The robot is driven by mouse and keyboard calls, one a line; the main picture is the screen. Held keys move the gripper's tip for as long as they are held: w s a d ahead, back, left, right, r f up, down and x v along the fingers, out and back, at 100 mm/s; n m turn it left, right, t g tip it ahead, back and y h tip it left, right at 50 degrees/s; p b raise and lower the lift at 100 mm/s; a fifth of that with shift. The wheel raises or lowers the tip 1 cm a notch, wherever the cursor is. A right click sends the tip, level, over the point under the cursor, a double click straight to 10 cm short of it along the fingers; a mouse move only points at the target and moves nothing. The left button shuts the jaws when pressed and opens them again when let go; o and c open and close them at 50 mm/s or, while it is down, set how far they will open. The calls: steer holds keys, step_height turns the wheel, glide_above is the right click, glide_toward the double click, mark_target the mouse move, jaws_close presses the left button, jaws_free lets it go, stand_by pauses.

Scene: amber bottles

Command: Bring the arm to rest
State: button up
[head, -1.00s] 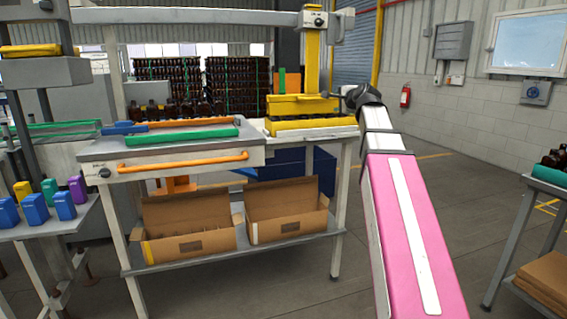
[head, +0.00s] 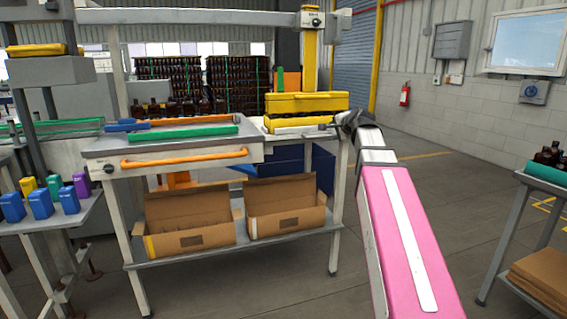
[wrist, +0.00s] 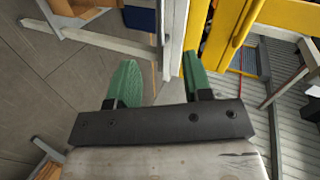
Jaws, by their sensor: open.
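My arm reaches forward on the right of the head view, its pink link in front. My gripper (wrist: 158,82) shows in the wrist view with two green fingers apart and nothing between them. In the head view the gripper itself is hard to make out; the dark wrist end (head: 350,122) is beside the right end of the yellow machine (head: 307,103). In the wrist view a yellow panel (wrist: 225,35) lies just beyond the right finger.
A workbench (head: 195,152) with an orange handle (head: 184,159) stands ahead, two open cardboard boxes (head: 188,224) (head: 284,212) on its lower shelf. A side table (head: 40,232) holds small coloured containers at left. Another table (head: 550,178) with amber bottles is at right. Floor between is clear.

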steer(key=s+a+f+n+g+h, duration=0.1)
steer(key=s+f+n+g, duration=0.3)
steer(key=f, duration=1.1)
steer(key=s+a+f+n+g+h, duration=0.15)
steer(key=s+f, duration=0.35)
steer(key=f, duration=0.9)
steer(key=s+d+f+n+g+h, duration=0.1)
steer(key=s+f+n+g, duration=0.5)
steer(key=s+f, duration=1.1)
step_height(320, 180, down, 2)
steer(key=shift+s+d+f+n+g+h, duration=0.15)
steer(key=shift+f+n+g+h, duration=0.15)
steer(key=shift+g+h, duration=0.2)
